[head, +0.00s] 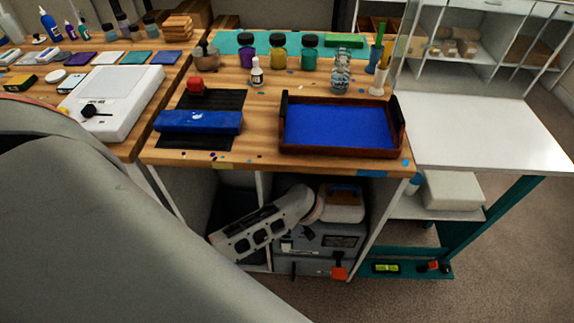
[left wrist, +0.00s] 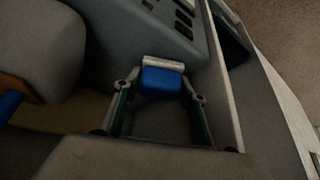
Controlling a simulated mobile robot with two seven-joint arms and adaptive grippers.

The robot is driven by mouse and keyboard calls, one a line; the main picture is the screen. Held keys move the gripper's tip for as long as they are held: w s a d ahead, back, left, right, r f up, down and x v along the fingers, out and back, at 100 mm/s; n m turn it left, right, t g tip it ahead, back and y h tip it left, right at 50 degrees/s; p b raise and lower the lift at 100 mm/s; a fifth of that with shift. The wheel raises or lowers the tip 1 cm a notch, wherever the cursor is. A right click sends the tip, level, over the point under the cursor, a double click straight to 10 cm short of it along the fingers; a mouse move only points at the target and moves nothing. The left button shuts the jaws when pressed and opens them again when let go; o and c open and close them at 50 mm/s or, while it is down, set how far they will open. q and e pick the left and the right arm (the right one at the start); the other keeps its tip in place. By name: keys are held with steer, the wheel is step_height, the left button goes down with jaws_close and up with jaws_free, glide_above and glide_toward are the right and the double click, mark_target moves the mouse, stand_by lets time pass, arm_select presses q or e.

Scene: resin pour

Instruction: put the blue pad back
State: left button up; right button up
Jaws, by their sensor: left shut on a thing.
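My left gripper (left wrist: 162,92) shows in the left wrist view, with its dark green-sided fingers on either side of a blue pad (left wrist: 160,83). It is shut on the pad, which is a small rounded blue block between the fingertips. A pale bar lies along the pad's far edge. The picture is dark, so the pad's underside is hidden. In the head view, a large grey link of mine fills the lower left, and I cannot make out the left gripper there. My right gripper is not seen.
The wooden bench (head: 262,165) bears a long blue roll (head: 198,122) on a black mat (head: 222,99), and a brown-rimmed tray (head: 340,152) with a blue inside. Jars (head: 278,51) stand behind. A white scale (head: 117,88) is left; a white table (head: 480,130) on the right is bare.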

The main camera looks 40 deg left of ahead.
arm_select(q)
steer(key=shift+f, duration=0.15)
steer(key=o, duration=0.8)
